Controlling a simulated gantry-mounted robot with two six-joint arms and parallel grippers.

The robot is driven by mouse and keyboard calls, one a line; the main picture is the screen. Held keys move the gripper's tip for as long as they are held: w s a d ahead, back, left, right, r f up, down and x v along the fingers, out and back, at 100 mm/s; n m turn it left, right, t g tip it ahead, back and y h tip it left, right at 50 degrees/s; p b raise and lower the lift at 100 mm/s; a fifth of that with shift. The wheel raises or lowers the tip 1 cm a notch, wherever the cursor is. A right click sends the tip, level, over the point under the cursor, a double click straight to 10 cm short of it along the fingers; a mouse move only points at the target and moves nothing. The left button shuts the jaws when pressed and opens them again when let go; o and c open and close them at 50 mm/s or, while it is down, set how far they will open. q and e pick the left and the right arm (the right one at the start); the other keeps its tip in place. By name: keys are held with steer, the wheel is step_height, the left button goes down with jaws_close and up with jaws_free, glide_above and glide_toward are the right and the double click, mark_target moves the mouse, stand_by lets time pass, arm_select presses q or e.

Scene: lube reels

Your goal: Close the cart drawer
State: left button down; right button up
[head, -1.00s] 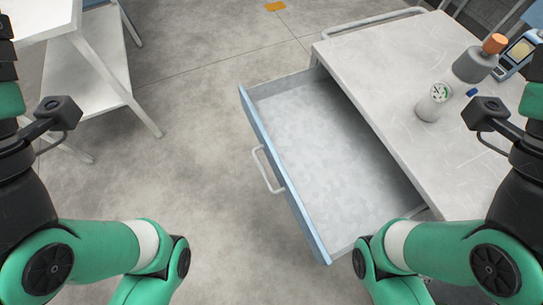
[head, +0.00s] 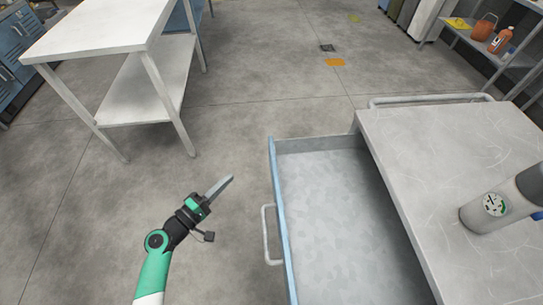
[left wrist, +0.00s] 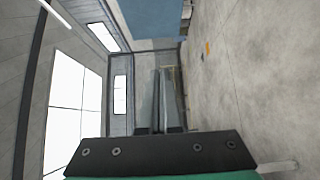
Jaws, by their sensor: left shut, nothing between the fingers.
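The cart drawer (head: 330,225) is pulled out to the left of the cart (head: 440,160) in the head view. It is empty, with a grey speckled floor and a blue front panel (head: 281,230). A pale bar handle (head: 267,235) sits on the outer face of that panel. My left gripper (head: 221,187) is to the left of the handle, apart from it, with its fingers together and pointing up and right. In the left wrist view the fingers (left wrist: 160,100) are side by side with nothing held. My right gripper is out of view.
A grey canister with a dial (head: 490,208) stands on the cart top. A white table with a lower shelf (head: 150,85) stands at upper left. A shelf with orange containers (head: 484,30) is at upper right. Open concrete floor (head: 90,230) surrounds my left gripper.

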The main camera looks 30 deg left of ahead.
arm_select(q)
steer(key=w+d+b, duration=0.2)
steer(key=w+d, duration=0.2)
steer(key=w, duration=0.8)
steer(key=shift+w+r+b, duration=0.2)
steer(key=shift+w+b, duration=0.05)
steer(key=shift+b, duration=0.15)
steer(key=shift+d, duration=0.1)
